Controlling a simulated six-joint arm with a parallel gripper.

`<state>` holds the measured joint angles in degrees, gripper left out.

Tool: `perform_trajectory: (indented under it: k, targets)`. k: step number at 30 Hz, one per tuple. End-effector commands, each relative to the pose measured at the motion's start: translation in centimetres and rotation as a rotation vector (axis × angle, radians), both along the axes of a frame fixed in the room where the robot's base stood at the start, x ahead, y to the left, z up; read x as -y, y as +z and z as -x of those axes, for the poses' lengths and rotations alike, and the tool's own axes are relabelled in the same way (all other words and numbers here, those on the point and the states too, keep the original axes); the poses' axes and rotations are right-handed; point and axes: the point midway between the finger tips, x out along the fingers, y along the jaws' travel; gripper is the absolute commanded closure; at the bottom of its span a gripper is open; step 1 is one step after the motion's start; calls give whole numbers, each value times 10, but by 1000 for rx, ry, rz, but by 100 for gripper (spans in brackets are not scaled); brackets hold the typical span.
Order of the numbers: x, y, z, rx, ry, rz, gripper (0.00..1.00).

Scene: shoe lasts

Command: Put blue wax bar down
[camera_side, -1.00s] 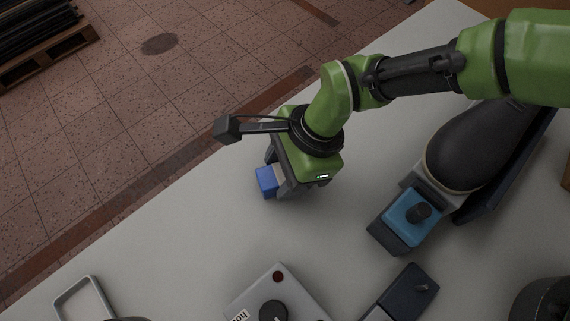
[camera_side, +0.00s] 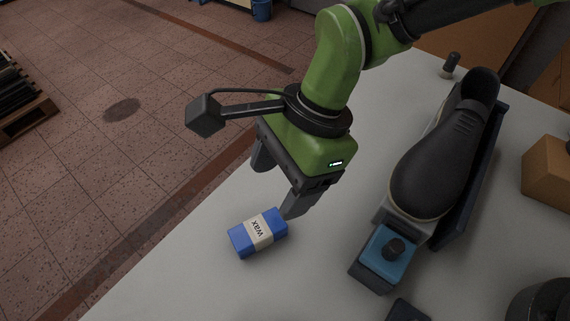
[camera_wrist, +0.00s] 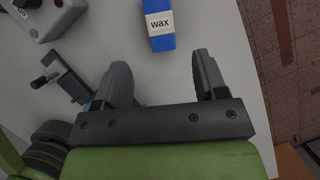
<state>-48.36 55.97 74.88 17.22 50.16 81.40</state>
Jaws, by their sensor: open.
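The blue wax bar (camera_side: 258,233) with a cream "wax" label lies flat on the pale table. In the wrist view, the bar (camera_wrist: 160,25) lies ahead of the fingertips, nearer the top edge and roughly in line with the gap between them. My gripper (camera_side: 277,184) is open and empty, above and behind the bar in the side view. In the wrist view, its two grey fingers (camera_wrist: 163,72) are wide apart with bare table between them.
A cardboard box (camera_side: 550,170) stands at the far right. The table (camera_side: 190,285) is clear left of the bar.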

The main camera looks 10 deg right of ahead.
Motion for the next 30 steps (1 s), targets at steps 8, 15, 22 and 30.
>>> perform_trajectory:
  k: [8,15,22,30]
  targets:
    - [6,13,-2,0,1,1,34]
    - [14,26,-9,27,13,-12,34]
    - [91,115,-39,256,136,-64,34]
    - [217,199,-13,607,342,7,34]
